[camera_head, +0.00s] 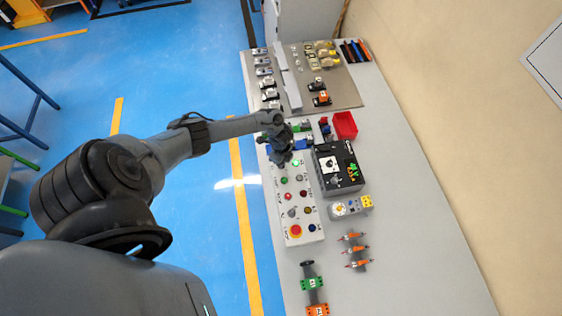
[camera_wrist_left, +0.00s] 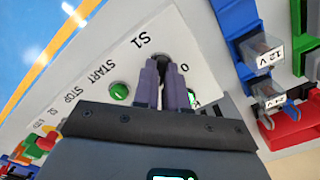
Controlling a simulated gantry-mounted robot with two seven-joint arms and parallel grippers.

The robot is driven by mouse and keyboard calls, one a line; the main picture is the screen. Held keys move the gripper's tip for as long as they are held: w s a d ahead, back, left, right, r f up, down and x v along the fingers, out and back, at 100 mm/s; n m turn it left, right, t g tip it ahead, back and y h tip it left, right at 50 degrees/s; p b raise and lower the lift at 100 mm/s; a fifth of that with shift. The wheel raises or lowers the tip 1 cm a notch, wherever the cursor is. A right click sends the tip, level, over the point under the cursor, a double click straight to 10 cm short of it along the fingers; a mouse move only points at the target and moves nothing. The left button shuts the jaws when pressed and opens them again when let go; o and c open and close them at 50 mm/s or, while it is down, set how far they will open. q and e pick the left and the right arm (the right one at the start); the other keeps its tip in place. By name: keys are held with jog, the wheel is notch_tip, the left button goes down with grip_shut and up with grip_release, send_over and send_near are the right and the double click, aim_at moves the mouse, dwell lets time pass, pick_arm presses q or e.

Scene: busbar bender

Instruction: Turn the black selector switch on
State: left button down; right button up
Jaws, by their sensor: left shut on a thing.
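The light grey control panel (camera_head: 276,215) lies on the table with several buttons and lamps. My left gripper (camera_head: 282,160) reaches down to its far end. In the left wrist view the fingers (camera_wrist_left: 164,66) are shut on the black selector switch (camera_wrist_left: 164,59), beside the labels S1 and 0. The fingers hide most of the switch, so its exact angle cannot be told. A green START button (camera_wrist_left: 119,91) is left of the fingers, and a lit green lamp (camera_wrist_left: 194,100) shows partly behind the right finger. My right gripper is in no view.
A black box (camera_head: 338,168) stands just right of the panel, with a red bin (camera_head: 345,125) behind it. Blue and green terminal blocks sit close beyond the gripper. A red mushroom button (camera_head: 295,231) is at the panel's near end.

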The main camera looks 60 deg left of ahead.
pick_arm(q)
jog(key=c, duration=1.2)
grip_release()
jog(key=shift+r, duration=0.1)
notch_tip(320, 180, up, 11)
jog(key=shift+f+p, duration=0.2)
jog(key=shift+p, duration=0.55)
